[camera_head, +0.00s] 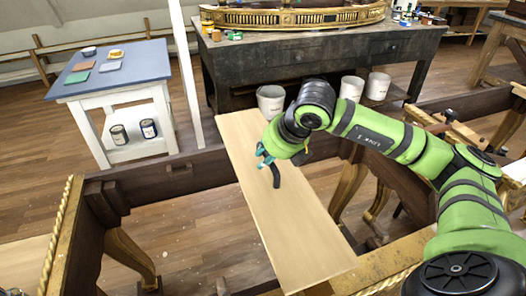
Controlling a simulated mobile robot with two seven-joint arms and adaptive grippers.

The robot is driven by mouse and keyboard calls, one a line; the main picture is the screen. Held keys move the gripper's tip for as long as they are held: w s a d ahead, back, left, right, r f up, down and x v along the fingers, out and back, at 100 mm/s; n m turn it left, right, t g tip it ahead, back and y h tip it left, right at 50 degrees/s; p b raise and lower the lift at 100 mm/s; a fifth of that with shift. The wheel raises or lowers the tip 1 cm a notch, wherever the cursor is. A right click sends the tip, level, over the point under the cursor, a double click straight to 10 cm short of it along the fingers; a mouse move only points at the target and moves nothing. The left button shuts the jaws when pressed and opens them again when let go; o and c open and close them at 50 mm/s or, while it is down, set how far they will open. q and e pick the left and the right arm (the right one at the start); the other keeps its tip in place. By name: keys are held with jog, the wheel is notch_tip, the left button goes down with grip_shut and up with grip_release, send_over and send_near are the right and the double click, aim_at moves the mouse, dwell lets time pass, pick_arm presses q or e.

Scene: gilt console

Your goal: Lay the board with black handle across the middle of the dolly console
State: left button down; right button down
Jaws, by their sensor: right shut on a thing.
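The board (300,235) is a long pale wooden plank with a black handle (276,177) on its upper face. It spans the open dark-brown frame of the console (160,182), from beyond the back rail to the gilt front edge. I cannot tell whether it rests on the rails or hangs just above them. My right gripper (267,160), on the green arm, is shut on the handle, and its wrist hides part of the board's far right side.
A white side table with a blue top (120,68) stands at back left, with two cans on its shelf. A dark workbench (310,52) with white buckets (271,102) below stands behind. Another pale board (22,265) lies at lower left. The console's left opening is uncovered.

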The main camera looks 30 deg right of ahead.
aim_at(270, 172)
notch_tip(270, 172, down, 3)
jog(key=shift+w+b, duration=0.15)
jog(key=shift+b, duration=0.5)
notch_tip(270, 172, down, 2)
jog(key=shift+f+b, duration=0.15)
jog(key=shift+b, duration=0.45)
jog(key=shift+f+b, duration=0.35)
jog(key=shift+f, duration=0.4)
notch_tip(270, 172, down, 3)
jog(key=b, duration=0.3)
jog(key=shift+f+b, duration=0.2)
jog(key=shift+b, duration=0.1)
jog(key=shift+c, duration=1)
grip_release()
jog(key=shift+f, duration=0.1)
